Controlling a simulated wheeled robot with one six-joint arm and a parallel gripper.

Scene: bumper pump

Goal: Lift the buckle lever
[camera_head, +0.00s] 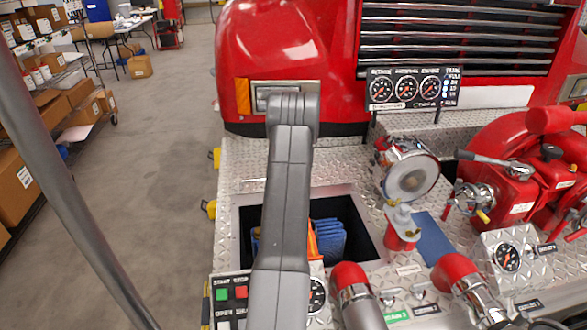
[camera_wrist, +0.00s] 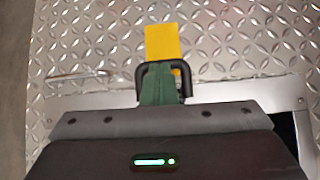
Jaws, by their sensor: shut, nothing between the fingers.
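A flat yellow tab (camera_wrist: 162,42), which may be the buckle lever, shows on the diamond-tread plate in the wrist view, straight beyond my gripper. My gripper (camera_wrist: 159,70) is shut and empty, its green fingers together at the bottom centre. A black loop (camera_wrist: 143,74) surrounds the fingertips, and I cannot tell whether it belongs to the buckle. Yellow shows beside the fingers inside the loop. Whether the fingers touch the tab is unclear. In the head view my arm hides the gripper and this tab.
The metal-framed opening (camera_head: 236,228) in the tread plate holds blue folded items (camera_head: 328,240). To its right stand a chrome fitting (camera_head: 411,180) and red pump housing (camera_head: 520,165). The gauge panel (camera_head: 415,88) is behind. Yellow pieces (camera_head: 209,208) line the plate's left edge, with open floor beyond.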

